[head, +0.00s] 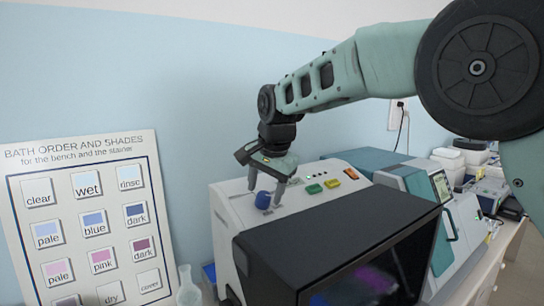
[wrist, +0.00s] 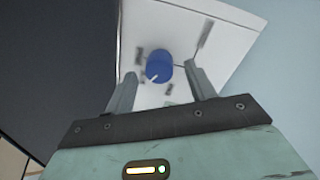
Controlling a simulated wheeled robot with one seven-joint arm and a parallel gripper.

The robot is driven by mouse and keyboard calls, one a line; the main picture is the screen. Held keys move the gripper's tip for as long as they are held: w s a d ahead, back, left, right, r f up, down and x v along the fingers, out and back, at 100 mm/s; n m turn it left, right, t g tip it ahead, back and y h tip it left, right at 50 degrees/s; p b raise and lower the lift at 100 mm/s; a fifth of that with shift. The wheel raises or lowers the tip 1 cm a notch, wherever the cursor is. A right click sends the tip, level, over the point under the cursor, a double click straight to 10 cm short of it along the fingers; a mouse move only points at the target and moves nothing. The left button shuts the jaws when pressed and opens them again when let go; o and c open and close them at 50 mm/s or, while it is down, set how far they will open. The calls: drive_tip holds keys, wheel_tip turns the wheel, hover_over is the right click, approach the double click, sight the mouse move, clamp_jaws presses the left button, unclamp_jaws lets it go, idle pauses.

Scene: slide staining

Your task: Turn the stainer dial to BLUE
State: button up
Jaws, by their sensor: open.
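The stainer dial is a blue round knob (head: 263,200) on the white top of the stainer (head: 230,212). In the wrist view the blue knob (wrist: 159,68) shows a white pointer mark aimed to the lower left. Small dark labels around it are too blurred to read. My gripper (head: 264,190) is above the stainer top, with its fingers reaching down to either side of the knob. In the wrist view my gripper (wrist: 162,80) is open, one finger left and one right of the knob, with gaps visible.
Green and orange buttons (head: 323,186) sit right of the dial. A dark-windowed front cover (head: 340,240) lies before it. A bath order chart (head: 90,215) leans on the wall at left, near a glass flask (head: 187,288). Another teal machine (head: 440,215) stands at right.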

drive_tip(key=b+v, duration=0.3)
drive_tip(key=v, duration=1.2)
drive_tip(key=shift+s+r, duration=0.15)
drive_tip(key=shift+r, duration=0.25)
